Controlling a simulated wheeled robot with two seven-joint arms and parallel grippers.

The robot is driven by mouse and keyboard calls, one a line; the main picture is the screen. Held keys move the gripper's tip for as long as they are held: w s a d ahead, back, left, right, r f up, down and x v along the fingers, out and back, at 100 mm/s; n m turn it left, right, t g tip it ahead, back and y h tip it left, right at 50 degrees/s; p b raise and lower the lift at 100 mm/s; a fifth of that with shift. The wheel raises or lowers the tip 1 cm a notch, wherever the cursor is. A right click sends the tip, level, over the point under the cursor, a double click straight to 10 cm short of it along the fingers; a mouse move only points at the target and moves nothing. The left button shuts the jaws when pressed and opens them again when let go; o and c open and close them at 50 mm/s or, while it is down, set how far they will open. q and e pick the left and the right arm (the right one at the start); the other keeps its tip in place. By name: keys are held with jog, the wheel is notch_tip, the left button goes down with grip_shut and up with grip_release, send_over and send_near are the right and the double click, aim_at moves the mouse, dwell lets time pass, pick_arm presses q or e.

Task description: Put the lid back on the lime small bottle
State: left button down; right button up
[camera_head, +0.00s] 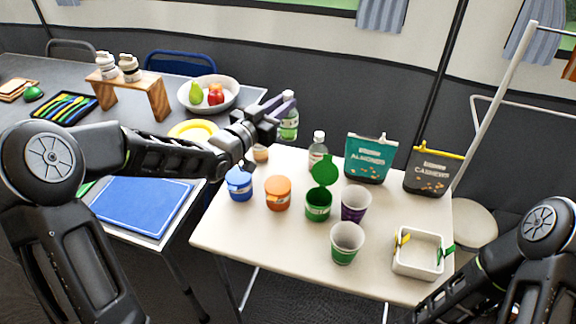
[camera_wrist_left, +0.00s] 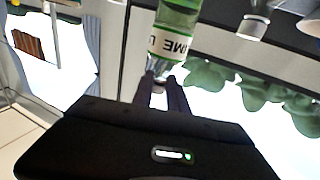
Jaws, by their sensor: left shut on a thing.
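The lime small bottle (camera_head: 289,125), with green contents, shows just beyond my left gripper (camera_head: 283,103) in the head view, near the back left corner of the cream table. In the left wrist view the bottle (camera_wrist_left: 178,18) shows a white label, with its narrow neck end towards the fingers. My left gripper (camera_wrist_left: 164,84) is shut at that neck end. The fingers hide whether they hold the neck or a lid. I cannot make out a separate lid. My right arm shows at the lower right, but its gripper is not in view.
On the cream table (camera_head: 290,238) stand a clear capped bottle (camera_head: 318,146), blue (camera_head: 239,184) and orange jars (camera_head: 278,194), an open green jar (camera_head: 318,205), two cups, two snack pouches and a white bin (camera_head: 418,265). A fruit bowl (camera_head: 236,94) stands on the grey counter.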

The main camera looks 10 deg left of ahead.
aim_at(283, 137)
pick_arm(q)
jog(key=shift+f, duration=3.1)
jog(key=shift+f, duration=1.9)
jog(key=shift+f, duration=0.1)
jog(key=shift+f, duration=0.1)
jog(key=c, duration=1.3)
grip_release()
